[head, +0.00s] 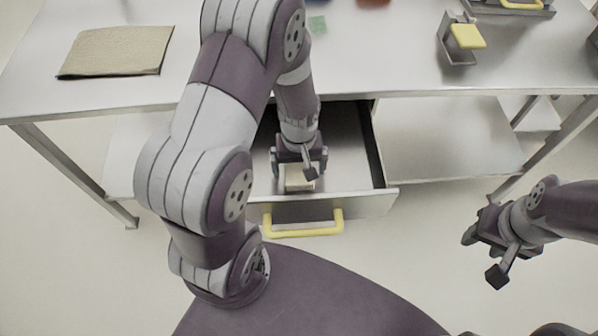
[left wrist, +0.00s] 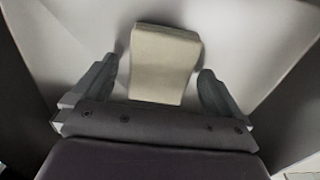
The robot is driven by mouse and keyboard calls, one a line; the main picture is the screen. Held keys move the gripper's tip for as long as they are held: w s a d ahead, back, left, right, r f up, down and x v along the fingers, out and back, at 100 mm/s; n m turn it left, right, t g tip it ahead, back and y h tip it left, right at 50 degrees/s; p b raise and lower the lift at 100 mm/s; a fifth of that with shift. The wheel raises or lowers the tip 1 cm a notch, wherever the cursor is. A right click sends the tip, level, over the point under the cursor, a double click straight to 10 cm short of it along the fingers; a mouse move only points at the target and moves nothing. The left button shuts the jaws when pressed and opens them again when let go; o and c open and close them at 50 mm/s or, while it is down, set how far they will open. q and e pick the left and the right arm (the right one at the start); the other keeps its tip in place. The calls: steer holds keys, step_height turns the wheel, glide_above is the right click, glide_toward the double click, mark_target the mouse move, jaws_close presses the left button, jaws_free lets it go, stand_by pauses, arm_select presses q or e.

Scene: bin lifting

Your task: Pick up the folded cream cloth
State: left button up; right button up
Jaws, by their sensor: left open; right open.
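The folded cream cloth (head: 298,179) lies in the open drawer (head: 358,206) under the table, partly hidden in the head view by my left gripper (head: 299,172). In the left wrist view the cloth (left wrist: 163,62) is a pale block standing between the two fingers of my left gripper (left wrist: 159,90). The fingers are open, one on each side, with a gap visible beside the cloth. My right gripper (head: 484,258) is open and empty, out to the right in front of the table, away from the drawer.
The drawer has a yellow handle (head: 303,229) on its front, and its walls surround my left gripper. A brown folded mat (head: 117,51) lies on the table at the left. A metal holder with a yellow pad (head: 467,36) stands at the right. A lower shelf (head: 450,140) lies right of the drawer.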

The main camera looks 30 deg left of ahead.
mark_target(302, 168)
arm_select(q)
steer(key=shift+f, duration=0.3)
steer(key=c, duration=1.2)
steer(key=shift+r, duration=0.2)
steer(key=shift+r, duration=0.3)
steer(key=r, duration=0.1)
steer(key=r+p, duration=0.1)
steer(key=r, duration=0.2)
steer(key=shift+w+d, duration=0.3)
steer(key=w+d+r, duration=0.2)
steer(key=d, duration=0.1)
steer(key=w+d+r+p, duration=0.1)
steer(key=w+d+r, duration=0.1)
steer(key=d, duration=0.1)
steer(key=w+d+r, duration=0.2)
steer(key=shift+w+d, duration=0.2)
steer(key=shift+d, duration=0.2)
